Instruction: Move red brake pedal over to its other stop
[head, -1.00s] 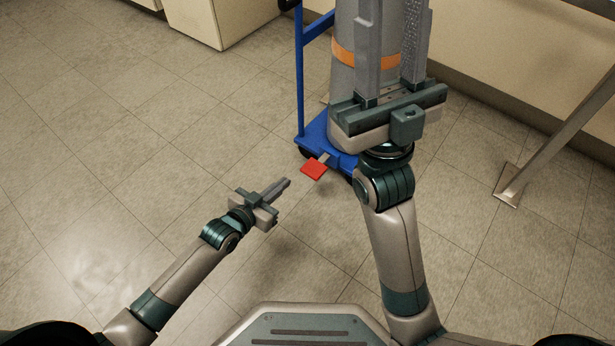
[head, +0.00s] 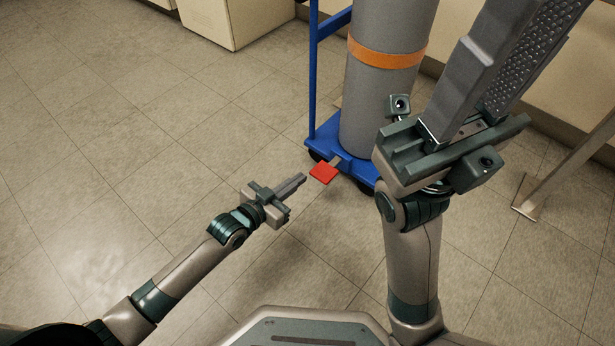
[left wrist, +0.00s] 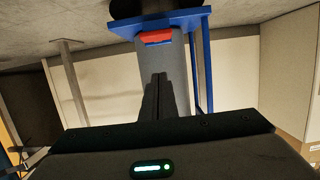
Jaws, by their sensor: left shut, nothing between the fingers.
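The red brake pedal (head: 323,173) is a flat red plate on a short grey lever at the near edge of the blue cart (head: 326,137), low over the floor. In the left wrist view the red pedal (left wrist: 157,36) shows beyond the fingers, against the blue cart frame (left wrist: 183,22). My left gripper (head: 303,178) is shut and empty, its tips just left of the pedal with what looks like a small gap. Its closed fingers also show in the left wrist view (left wrist: 158,80). My right gripper (head: 535,15) is raised, open and empty, right of the cart.
A grey cylinder (head: 378,105) with an orange band stands on the cart. A slanted metal leg with a foot plate (head: 530,211) stands at the right. A cream cabinet (head: 235,20) is at the back. The tiled floor to the left is clear.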

